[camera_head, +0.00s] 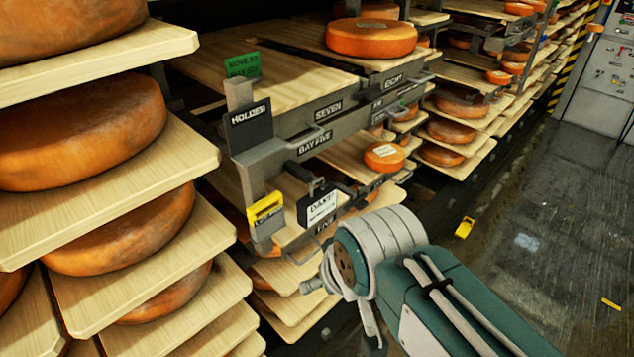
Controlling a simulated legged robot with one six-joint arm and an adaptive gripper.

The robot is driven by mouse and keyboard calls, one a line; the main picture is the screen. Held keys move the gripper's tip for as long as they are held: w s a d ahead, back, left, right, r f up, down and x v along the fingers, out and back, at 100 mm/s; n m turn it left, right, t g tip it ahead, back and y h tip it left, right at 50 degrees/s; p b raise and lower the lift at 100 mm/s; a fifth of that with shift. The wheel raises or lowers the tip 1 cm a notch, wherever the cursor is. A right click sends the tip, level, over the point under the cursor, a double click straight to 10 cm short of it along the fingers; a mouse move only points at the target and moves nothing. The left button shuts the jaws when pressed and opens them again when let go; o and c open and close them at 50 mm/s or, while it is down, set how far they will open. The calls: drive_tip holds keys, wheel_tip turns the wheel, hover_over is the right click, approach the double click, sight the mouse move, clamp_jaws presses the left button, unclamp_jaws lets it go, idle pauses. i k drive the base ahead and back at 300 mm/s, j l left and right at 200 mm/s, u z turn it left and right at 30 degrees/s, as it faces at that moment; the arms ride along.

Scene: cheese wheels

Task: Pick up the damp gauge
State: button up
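A dark gauge-like thing with a black handle and a white label (322,208) that seems to read "DAMP" sits at the front of the lower shelf bay, right of the holder post. I take it for the damp gauge. A dark plate marked "HOLDER" (249,126) is on the post above and left of it. A yellow tag or device (265,209) sits low on the same post. My gripper (335,305) is below and right of the gauge, apart from it. My wrist hides much of it, so its opening is unclear.
Boards with large orange cheese wheels (75,130) crowd the left. Shelves marked "SEVEN", "EIGHT" and "BAY FIVE" (314,143) hold boards and smaller wheels. A yellow object (464,228) lies on the floor, which is mostly open at right. A grey control cabinet (600,75) stands at the far right.

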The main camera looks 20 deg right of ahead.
sight(312, 207)
drive_tip(key=k+l+z, duration=0.25)
drive_tip(key=i+l+u, duration=0.15)
drive_tip(key=l, duration=0.2)
drive_tip(key=i+l+u, duration=0.15)
drive_tip(key=l, duration=0.25)
drive_tip(key=i+l+u, duration=0.15)
drive_tip(key=i+l, duration=0.15)
drive_tip(key=l, duration=0.1)
